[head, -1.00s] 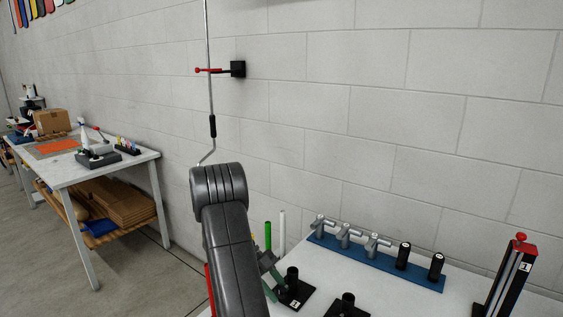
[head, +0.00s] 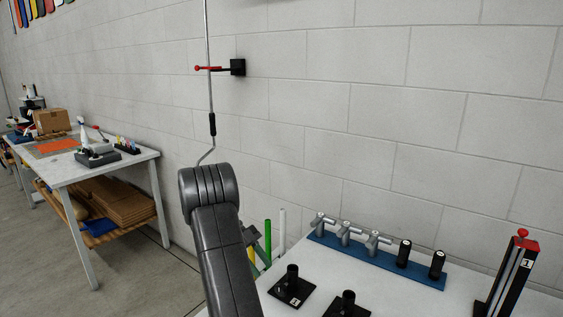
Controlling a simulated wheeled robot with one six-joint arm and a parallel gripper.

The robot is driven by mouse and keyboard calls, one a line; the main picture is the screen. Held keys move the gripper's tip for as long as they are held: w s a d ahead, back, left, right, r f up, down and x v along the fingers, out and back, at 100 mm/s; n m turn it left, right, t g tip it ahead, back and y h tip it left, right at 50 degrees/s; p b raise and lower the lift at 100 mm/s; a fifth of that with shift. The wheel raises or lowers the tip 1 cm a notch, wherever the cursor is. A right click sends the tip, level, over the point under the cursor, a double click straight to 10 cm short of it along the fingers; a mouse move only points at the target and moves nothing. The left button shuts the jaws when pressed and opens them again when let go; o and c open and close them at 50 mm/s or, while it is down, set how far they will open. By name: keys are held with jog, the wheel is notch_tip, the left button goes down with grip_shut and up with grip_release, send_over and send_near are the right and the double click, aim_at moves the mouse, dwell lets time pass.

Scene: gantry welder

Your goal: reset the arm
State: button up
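My arm rises from the bottom of the head view, with its dark grey elbow in front of the block wall. My gripper is not clearly in view. A greenish part shows just behind my arm, mostly hidden, and I cannot tell what it is. Below and right of my arm is a white table (head: 400,303). On it stand a black post on a square base (head: 292,287) marked 1 and a second black post (head: 347,305), cut by the bottom edge.
A blue rack (head: 376,262) holds several grey and black pieces. A red-topped stand (head: 508,280) is at the right. Green (head: 268,241) and white rods (head: 282,233) stand beside my arm. A red lever (head: 209,68) and a hanging rod (head: 212,125) are at the wall. A workbench (head: 70,172) is left.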

aim_at(281, 285)
jog(key=p+x, duration=0.1)
jog(key=x, duration=0.3)
jog(key=p+x, duration=0.1)
jog(key=x, duration=0.4)
jog(key=shift+s+d+r, duration=0.1)
jog(key=shift+s+d, duration=0.15)
jog(key=shift+d, duration=0.1)
jog(key=shift+w+r+y+p, duration=0.1)
jog(key=shift+y+p, duration=0.2)
jog(key=shift+p, duration=0.1)
jog(key=shift+a+r+t+y+p, duration=0.1)
jog(key=shift+t+y+p, duration=0.9)
jog(key=shift+p, duration=0.25)
jog(key=t+y+p, duration=0.3)
jog(key=y+p, duration=0.1)
jog(key=p, duration=0.1)
jog(key=shift+r, duration=0.15)
jog(key=shift+t+y+p, duration=0.5)
jog(key=shift+t+y, duration=0.4)
jog(key=shift+y, duration=0.5)
jog(key=shift+t+y, duration=0.5)
jog(key=shift+y, duration=0.2)
jog(key=shift+t+y+b, duration=0.4)
jog(key=shift+t+y, duration=0.5)
jog(key=shift+y, duration=0.3)
jog(key=shift+r, duration=0.15)
